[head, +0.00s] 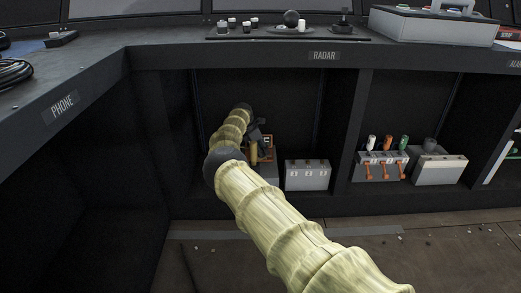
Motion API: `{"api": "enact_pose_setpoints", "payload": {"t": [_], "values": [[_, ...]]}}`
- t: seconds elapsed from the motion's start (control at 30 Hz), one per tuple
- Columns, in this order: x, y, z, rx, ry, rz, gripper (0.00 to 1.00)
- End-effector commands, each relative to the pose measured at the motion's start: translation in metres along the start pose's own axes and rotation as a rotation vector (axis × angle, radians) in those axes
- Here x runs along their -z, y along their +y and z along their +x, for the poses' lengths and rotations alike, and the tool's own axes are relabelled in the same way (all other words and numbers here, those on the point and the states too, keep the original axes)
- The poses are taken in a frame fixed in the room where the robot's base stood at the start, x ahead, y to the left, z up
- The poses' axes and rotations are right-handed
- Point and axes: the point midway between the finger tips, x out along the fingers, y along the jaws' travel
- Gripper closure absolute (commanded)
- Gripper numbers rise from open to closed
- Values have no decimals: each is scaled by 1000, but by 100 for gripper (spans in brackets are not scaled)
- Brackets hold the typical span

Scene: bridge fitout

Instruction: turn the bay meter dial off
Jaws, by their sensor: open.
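My arm reaches into the bay under the RADAR label. My gripper (257,133) is a small dark shape at its end, open, in front of or beside a small unit with a brown-orange face (268,146), which may be the bay meter. The unit stands low in the bay, partly covered by my gripper and arm. I cannot make out its dial or the dial's setting. Whether my fingers touch the unit cannot be told from this view.
A grey box (307,175) stands right of the unit. Beyond a divider (346,150) are a box with orange levers (380,166) and another grey box (439,167). The RADAR counter (290,53) overhangs the bay. Small debris lies on the floor.

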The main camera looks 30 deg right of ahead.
Motion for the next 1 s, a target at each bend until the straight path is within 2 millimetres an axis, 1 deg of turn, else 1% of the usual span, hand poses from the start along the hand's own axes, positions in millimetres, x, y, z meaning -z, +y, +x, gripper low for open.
{"api": "enact_pose_setpoints", "payload": {"t": [0.17,0.27,0.5,0.7,0.83,1.0], "values": [[1,1,-16,-2,0,0,49],[1,1,-31,-2,0,1,49],[0,1,-76,-2,1,1,49],[-1,0,-104,-1,0,1,49],[0,0,-114,0,0,0,49],[0,0,-119,1,0,0,49]]}}
